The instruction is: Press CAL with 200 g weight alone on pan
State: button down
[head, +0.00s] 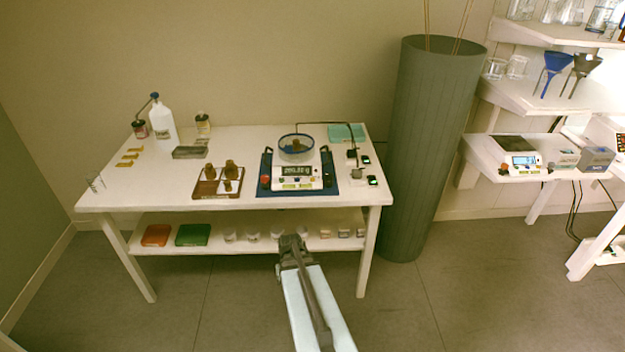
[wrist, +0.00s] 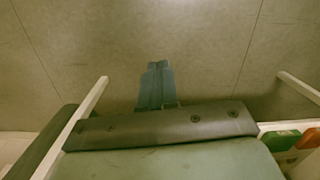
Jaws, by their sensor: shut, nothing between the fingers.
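In the head view a scale (head: 298,180) stands on a blue mat (head: 350,187) on the white table. Its display shows digits that look like 200-odd grams, too small to read surely. A brass-coloured weight (head: 295,143) appears to sit on the pan inside a round blue-rimmed shield (head: 282,152). More brass weights (head: 231,168) stand on a brown and white block left of the scale. The CAL key cannot be made out. My gripper (head: 292,240) is in front of the table, below its top and apart from the scale. The wrist view shows its fingers (wrist: 155,85) shut and empty over the floor.
The table's lower shelf (head: 205,245) holds an orange tray (head: 156,235), a green tray (head: 194,235) and several small jars. A white bottle (head: 162,118) stands at back left. A tall grey-green cylinder (head: 425,150) stands right of the table. A second scale (head: 522,162) sits on the right bench.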

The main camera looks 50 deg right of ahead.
jog(key=w+d+r+m+t+h, duration=0.1)
jog(key=w+d+r+m+t, duration=0.2)
jog(key=d+r, duration=0.85)
notch_tip(320, 180, up, 23)
jog(key=t+h, duration=0.1)
jog(key=t, duration=0.6)
send_over(314, 179)
jog(key=shift+s+f+m, duration=0.1)
jog(key=shift+s+m, duration=0.05)
jog(key=shift+m, duration=0.15)
jog(key=shift+f, duration=0.15)
jog(key=shift+f, duration=4.3)
jog(key=shift+f, duration=0.15)
jog(key=shift+f, duration=0.3)
